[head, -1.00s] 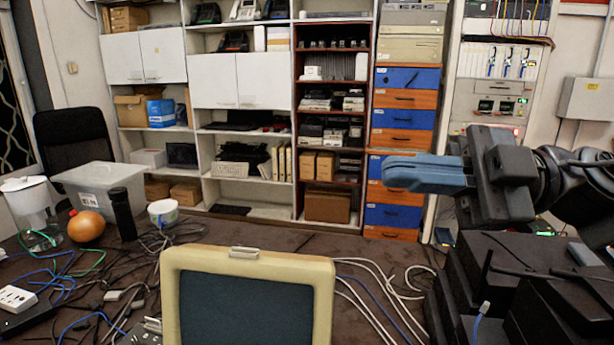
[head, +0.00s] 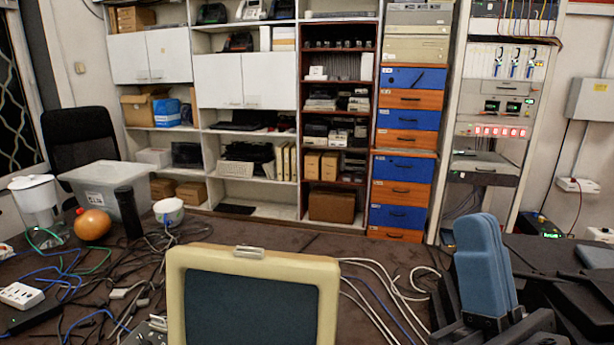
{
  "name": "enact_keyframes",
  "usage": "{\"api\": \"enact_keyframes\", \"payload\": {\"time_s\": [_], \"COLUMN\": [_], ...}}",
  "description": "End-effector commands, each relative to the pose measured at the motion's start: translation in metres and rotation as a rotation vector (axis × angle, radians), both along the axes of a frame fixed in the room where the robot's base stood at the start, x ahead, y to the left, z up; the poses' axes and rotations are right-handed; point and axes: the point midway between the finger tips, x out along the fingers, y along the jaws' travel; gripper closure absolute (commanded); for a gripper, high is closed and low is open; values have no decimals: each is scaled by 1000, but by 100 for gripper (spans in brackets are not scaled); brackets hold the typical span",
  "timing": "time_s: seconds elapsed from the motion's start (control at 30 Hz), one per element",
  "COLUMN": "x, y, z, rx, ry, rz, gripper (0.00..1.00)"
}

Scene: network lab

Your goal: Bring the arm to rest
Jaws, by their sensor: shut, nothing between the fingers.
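My gripper (head: 476,222) is at the lower right of the head view. Its blue fingers point upward, side by side and shut, with nothing held. The dark gripper body shows below them at the picture's lower edge. It is low, beside the stacked black devices (head: 565,265) on the right of the table. I cannot tell whether it touches them. Most of the arm is out of view or hidden.
A cream-framed monitor (head: 252,253) stands at the table's front middle. White cables (head: 385,275) lie between it and my gripper. An orange ball (head: 93,224), a black cylinder (head: 128,212), a bowl (head: 168,211) and a clear bin (head: 97,190) stand at the left.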

Motion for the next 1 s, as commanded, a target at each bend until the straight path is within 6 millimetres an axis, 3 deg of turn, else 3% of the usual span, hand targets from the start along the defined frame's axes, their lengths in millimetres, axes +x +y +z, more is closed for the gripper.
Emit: {"api": "enact_keyframes", "payload": {"time_s": [0.37,0.6,0.8,1.0], "x": [-67,-136,-202,-252], "y": [-18,-32,-51,-71], "z": [-120,-189,-231,-250], "rx": [78,-15,-168,-318], "ry": [475,793,1044,1210], "rz": [-179,-257,-295,-307], "gripper": [100,100,100,100]}}
